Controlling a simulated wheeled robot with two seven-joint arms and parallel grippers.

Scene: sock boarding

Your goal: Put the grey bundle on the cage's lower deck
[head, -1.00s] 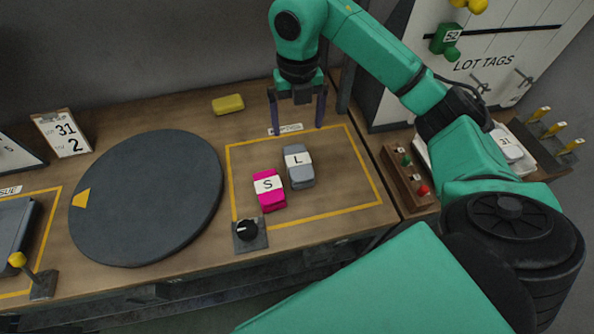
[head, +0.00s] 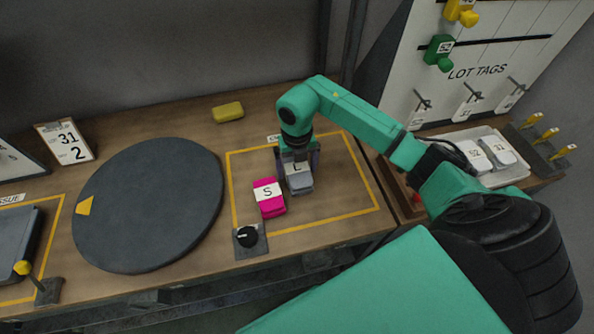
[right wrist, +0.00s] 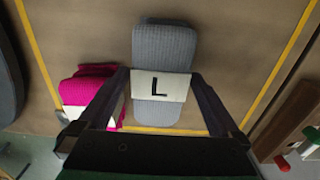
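The grey bundle (head: 299,184) with a white band marked L lies on the table inside the yellow outline. It also shows in the right wrist view (right wrist: 164,50), long side running away from the gripper. My right gripper (head: 298,163) is down at it, one finger on each side at the white band. In the right wrist view the fingertips (right wrist: 161,80) lie against the band's edges, so the gripper looks shut on the bundle, which still rests on the table. My left gripper is not in view. I cannot make out the cage or its lower deck.
A pink bundle (head: 268,197) marked S lies close left of the grey one. A dark round plate (head: 150,205) fills the table's left middle. A black knob (head: 247,236) is at the front edge. A yellow block (head: 228,112) lies at the back. A tray (head: 516,172) with white tags stands right.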

